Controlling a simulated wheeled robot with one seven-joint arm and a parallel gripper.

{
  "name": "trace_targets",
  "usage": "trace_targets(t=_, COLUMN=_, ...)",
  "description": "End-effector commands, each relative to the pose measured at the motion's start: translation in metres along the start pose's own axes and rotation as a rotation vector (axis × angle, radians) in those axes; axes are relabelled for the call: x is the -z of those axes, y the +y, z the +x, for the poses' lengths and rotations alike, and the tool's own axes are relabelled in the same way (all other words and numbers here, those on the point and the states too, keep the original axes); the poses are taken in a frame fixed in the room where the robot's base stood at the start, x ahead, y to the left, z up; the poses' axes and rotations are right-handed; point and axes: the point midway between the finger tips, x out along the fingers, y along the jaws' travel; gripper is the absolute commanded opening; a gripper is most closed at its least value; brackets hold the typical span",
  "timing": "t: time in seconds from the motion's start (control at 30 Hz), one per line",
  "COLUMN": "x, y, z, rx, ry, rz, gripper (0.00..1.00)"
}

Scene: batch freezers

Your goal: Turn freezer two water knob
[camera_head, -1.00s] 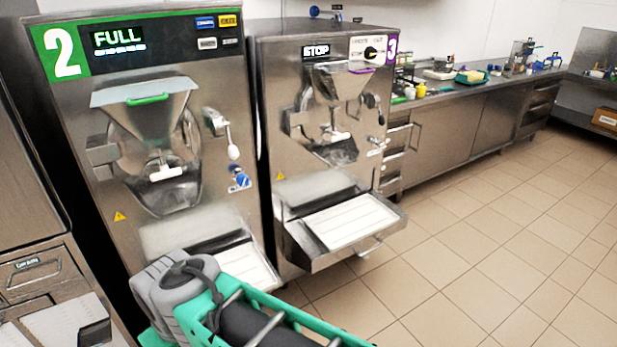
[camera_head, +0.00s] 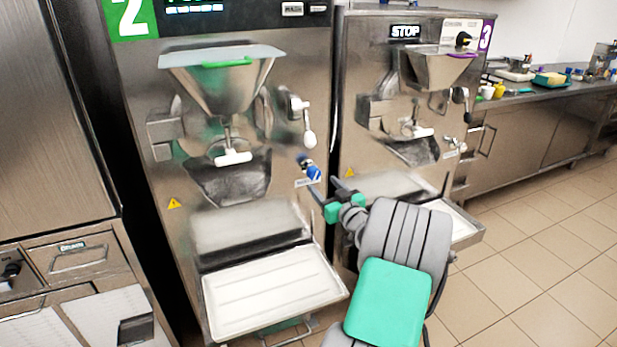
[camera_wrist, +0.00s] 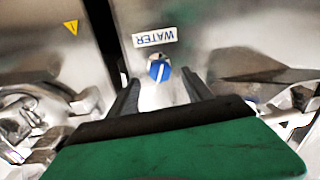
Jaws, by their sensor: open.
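Freezer two (camera_head: 290,90) is the steel machine with the green "2" label, left of centre in the head view. Its blue water knob (camera_head: 311,170) is on the right side of its front, below a white-handled lever. In the wrist view the blue and white knob (camera_wrist: 159,70) sits beside an upside-down "WATER" label (camera_wrist: 155,37). My gripper (camera_head: 325,188) is close to the knob in the head view. In the wrist view my gripper (camera_wrist: 165,88) has its two fingers apart, and the knob shows between and just beyond their tips. Nothing is held.
Freezer three (camera_head: 372,75), marked "STOP", stands close at the right, with its tray (camera_head: 465,222) sticking out. A steel cabinet (camera_head: 60,150) stands at the left. The tiled floor (camera_head: 540,270) at right is clear.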

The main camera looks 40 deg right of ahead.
Motion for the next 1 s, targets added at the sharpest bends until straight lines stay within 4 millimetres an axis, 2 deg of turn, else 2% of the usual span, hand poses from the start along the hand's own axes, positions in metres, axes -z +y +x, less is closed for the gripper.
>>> trace_targets(t=0.2, x=0.003, y=0.0, z=0.043, rx=0.002, ry=-0.001, rz=-0.001, gripper=0.58)
trace_targets(t=0.4, x=0.002, y=-0.001, z=0.065, rx=0.002, ry=-0.002, rz=0.0, gripper=0.58)
trace_targets(t=0.67, x=0.002, y=-0.003, z=0.067, rx=0.004, ry=-0.002, rz=0.0, gripper=0.57)
trace_targets(t=1.0, x=0.002, y=-0.003, z=0.067, rx=0.005, ry=-0.003, rz=0.0, gripper=0.29)
